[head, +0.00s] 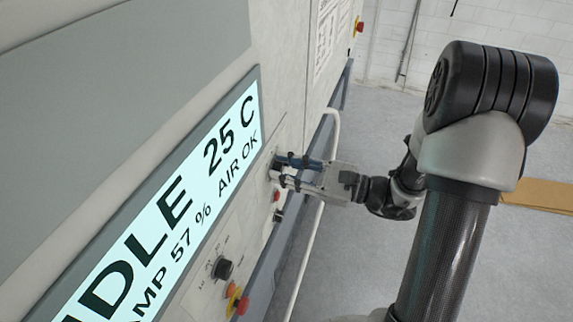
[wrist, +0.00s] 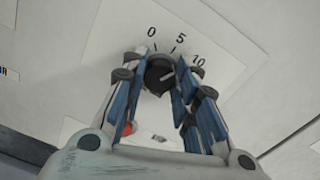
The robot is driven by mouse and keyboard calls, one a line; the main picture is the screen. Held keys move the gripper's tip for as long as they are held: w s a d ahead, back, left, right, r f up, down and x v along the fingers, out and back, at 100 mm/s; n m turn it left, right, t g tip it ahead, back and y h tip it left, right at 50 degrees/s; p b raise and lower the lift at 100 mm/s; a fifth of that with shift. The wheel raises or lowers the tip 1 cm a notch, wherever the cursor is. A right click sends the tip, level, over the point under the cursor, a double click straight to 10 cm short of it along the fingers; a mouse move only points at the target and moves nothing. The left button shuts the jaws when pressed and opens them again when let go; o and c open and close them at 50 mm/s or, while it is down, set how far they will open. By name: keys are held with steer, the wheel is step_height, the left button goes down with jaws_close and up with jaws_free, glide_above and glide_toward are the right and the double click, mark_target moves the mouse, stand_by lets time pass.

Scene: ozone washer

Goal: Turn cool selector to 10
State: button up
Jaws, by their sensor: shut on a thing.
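The cool selector (wrist: 159,74) is a round black knob on a pale plate marked 0, 5 and 10 in the wrist view. A light line on its face points to the right and slightly up, roughly toward the 10 mark; the exact alignment is hard to tell. My gripper (head: 281,170) is at the panel, with blue-padded fingers on both sides of the knob and shut on it. The gripper also shows in the wrist view (wrist: 156,83). In the head view the fingertips largely hide this knob.
A lit display (head: 165,215) reads IDLE 25 C. Below it are another black selector (head: 222,268) and a red-and-yellow button (head: 238,301). A small red button (head: 276,196) sits just below my fingers. A pale rail (head: 309,250) runs along the machine near my gripper.

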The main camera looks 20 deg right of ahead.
steer(key=shift+m+p, duration=0.6)
steer(key=shift+m, duration=0.6)
steer(key=o, duration=1.1)
steer(key=shift+c, duration=0.2)
steer(key=v, duration=1.2)
